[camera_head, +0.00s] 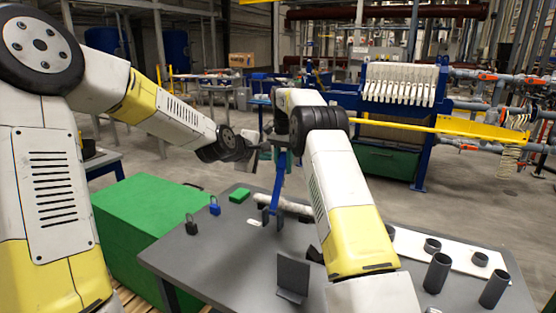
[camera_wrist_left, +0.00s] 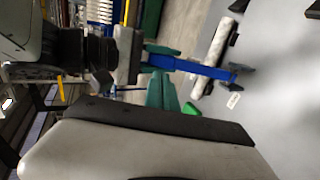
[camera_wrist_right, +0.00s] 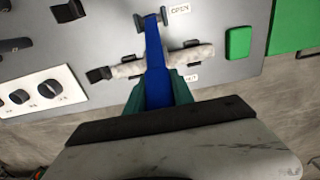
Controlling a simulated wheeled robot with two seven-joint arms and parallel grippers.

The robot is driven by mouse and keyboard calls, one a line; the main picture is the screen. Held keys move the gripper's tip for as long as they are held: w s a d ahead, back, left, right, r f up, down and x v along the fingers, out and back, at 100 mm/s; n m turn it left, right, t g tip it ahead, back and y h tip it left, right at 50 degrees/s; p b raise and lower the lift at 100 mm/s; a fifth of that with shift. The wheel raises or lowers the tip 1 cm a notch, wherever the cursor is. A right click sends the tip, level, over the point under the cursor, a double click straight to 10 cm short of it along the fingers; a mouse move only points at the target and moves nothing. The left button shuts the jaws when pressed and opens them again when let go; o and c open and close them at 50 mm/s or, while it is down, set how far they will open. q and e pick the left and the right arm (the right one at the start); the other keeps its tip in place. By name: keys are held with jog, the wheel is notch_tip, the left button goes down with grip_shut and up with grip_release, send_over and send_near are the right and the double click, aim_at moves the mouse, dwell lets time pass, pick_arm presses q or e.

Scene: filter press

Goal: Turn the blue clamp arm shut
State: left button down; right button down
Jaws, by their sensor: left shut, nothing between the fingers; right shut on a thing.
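The blue clamp arm (camera_head: 279,178) stands up from its dark bracket (camera_head: 271,218) on the grey table. It also shows in the left wrist view (camera_wrist_left: 195,67) and the right wrist view (camera_wrist_right: 154,55). A pale, mottled pipe (camera_head: 288,205) lies across at its foot. My right gripper (camera_wrist_right: 160,95) is shut on the arm's upper end, with its teal fingers on either side of it. My left gripper (camera_wrist_left: 172,98) is shut and empty, close beside the right one; its tips are hard to make out in the head view.
A card marked OPEN (camera_wrist_right: 180,10) and another card (camera_wrist_right: 193,77) lie by the bracket. A green block (camera_head: 240,195), padlocks (camera_head: 191,224), an upright plate (camera_head: 293,277) and dark cylinders (camera_head: 437,272) stand on the table. A large green box (camera_head: 150,225) is at the left.

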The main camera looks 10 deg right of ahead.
aim_at(282, 159)
pick_arm(q)
jog(key=x, duration=0.9)
jog(key=shift+f, duration=0.1)
jog(key=shift+w+d, duration=0.1)
jog(key=shift+x, duration=1)
pick_arm(e)
jog(key=shift+a+r, duration=0.15)
jog(key=shift+a, duration=0.15)
jog(key=shift+r, duration=0.1)
jog(key=c, duration=1.2)
grip_release()
jog(key=shift+o, duration=0.6)
jog(key=shift+d, duration=0.2)
